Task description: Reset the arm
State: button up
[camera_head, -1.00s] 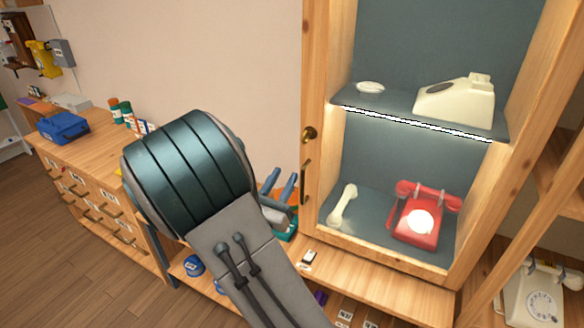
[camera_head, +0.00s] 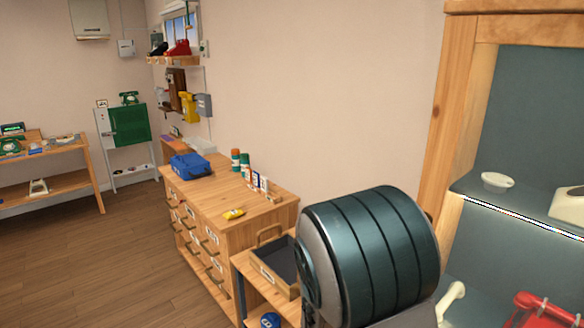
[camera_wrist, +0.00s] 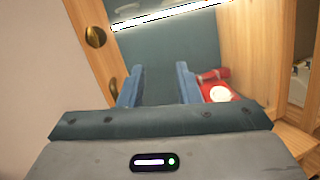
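My arm shows as a large dark teal joint in the lower right of the head view, in front of the wooden cabinet (camera_head: 452,130). My gripper (camera_wrist: 158,72) shows in the wrist view, with its two blue fingers well apart and nothing between them. It faces the cabinet's dark back panel. A red dial phone (camera_wrist: 216,86) is just right of the right finger in that view; part of it shows at the lower right of the head view (camera_head: 540,312). The fingers are out of sight in the head view.
The cabinet shelf (camera_head: 490,195) holds a small white dish (camera_head: 496,181) and part of a cream phone (camera_head: 568,206). A white handset (camera_head: 450,299) is below. Open floor lies at the left.

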jog(key=s+d+f+m+g+y, duration=0.1)
jog(key=s+f+m+g+y, duration=0.1)
jog(key=s+m+g+y, duration=0.3)
jog(key=s+d+f+m+g+y, duration=0.1)
jog(key=s+f+m+g+y, duration=0.25)
jog(key=s+m, duration=0.4)
jog(key=a+r+m+t+y, duration=0.2)
jog(key=a+m+y, duration=0.2)
jog(key=a+y, duration=0.1)
jog(key=a+r+m+t+y, duration=0.2)
jog(key=a+m+t+y, duration=0.1)
jog(key=a+y, duration=0.2)
jog(key=s+a, duration=0.1)
jog(key=a, duration=0.1)
jog(key=shift+a+r+m, duration=0.25)
jog(key=shift+a+m, duration=0.1)
